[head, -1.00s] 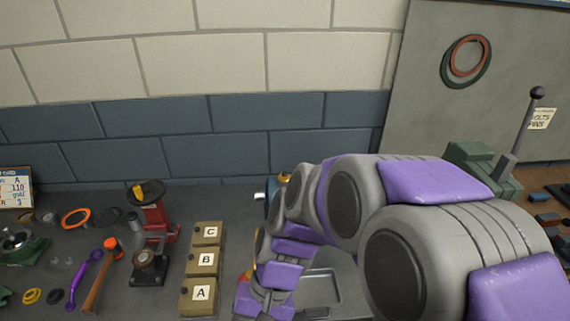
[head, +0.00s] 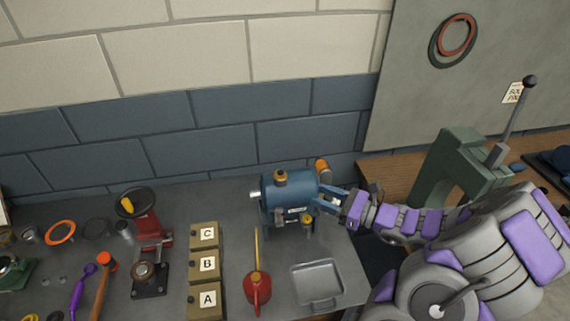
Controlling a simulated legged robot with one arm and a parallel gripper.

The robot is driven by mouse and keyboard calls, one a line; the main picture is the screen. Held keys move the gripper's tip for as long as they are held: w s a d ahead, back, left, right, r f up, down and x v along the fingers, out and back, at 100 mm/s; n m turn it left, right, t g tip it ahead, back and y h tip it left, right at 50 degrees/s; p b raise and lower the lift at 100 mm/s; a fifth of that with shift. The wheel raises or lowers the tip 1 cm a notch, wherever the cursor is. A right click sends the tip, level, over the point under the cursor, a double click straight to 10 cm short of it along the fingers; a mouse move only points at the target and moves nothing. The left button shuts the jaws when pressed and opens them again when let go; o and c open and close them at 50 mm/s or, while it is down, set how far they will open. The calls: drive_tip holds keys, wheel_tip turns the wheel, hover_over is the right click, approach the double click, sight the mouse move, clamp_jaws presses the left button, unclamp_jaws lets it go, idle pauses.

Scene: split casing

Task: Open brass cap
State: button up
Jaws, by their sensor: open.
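A blue cylindrical casing (head: 283,196) stands at the back of the grey bench, near the middle of the head view. A brass-coloured cap (head: 280,175) sits on its top. A smaller brass fitting (head: 307,223) is low on its right front, and an orange-brown round end (head: 321,166) shows at its upper right. I cannot tell for sure which of these is the brass cap. My gripper (head: 322,198) is open at the right end of the casing, reaching in from the right. Whether its fingers touch the casing is too small to tell.
A grey metal tray (head: 317,283) and a red oil can (head: 257,288) with a tall yellow spout stand in front of the casing. Boxes marked A, B and C (head: 206,264) are to the left. A green press (head: 446,166) stands at the right.

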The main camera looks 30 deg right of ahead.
sight(281, 171)
drive_tip(key=shift+m+t+h, duration=0.4)
drive_tip(key=shift+m+h, duration=0.2)
drive_tip(key=shift+m, duration=0.2)
drive_tip(key=x, duration=0.5)
drive_tip(key=d+b+x, duration=0.1)
drive_tip(key=x, duration=0.4)
drive_tip(key=w+x, duration=0.1)
drive_tip(key=x, duration=0.5)
drive_tip(key=shift+d+f+b, duration=0.25)
drive_tip(key=shift+d+b, duration=0.05)
drive_tip(key=shift+d, duration=0.1)
drive_tip(key=shift+c, duration=0.2)
clamp_jaws()
